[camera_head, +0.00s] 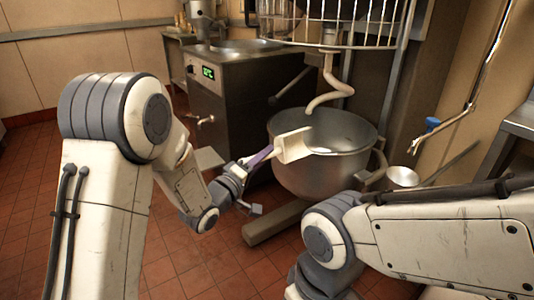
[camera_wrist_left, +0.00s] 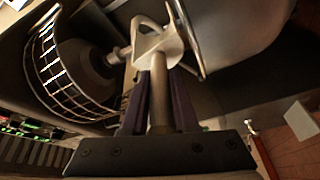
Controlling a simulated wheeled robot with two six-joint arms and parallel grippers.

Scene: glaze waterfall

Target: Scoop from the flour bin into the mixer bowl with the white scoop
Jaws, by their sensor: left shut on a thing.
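My left gripper (camera_head: 258,159) is shut on the handle of the white scoop (camera_head: 294,146). The scoop's head is over the near-left rim of the steel mixer bowl (camera_head: 318,178) in the head view; whether it touches the rim I cannot tell. In the left wrist view, the scoop's handle (camera_wrist_left: 160,105) stands between the two purple fingers, with its pale head beyond them. I cannot see whether flour is in it. The spiral dough hook (camera_head: 330,95) hangs into the bowl. No flour bin can be made out. My right arm shows at the lower right, its gripper out of view.
A wire guard (camera_head: 340,22) is above the bowl. A steel cabinet with a green display (camera_head: 208,72) stands behind left. A long-handled round steel utensil (camera_head: 403,177) is right of the bowl. Red tiled floor lies open at front left. A counter edge is at far right.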

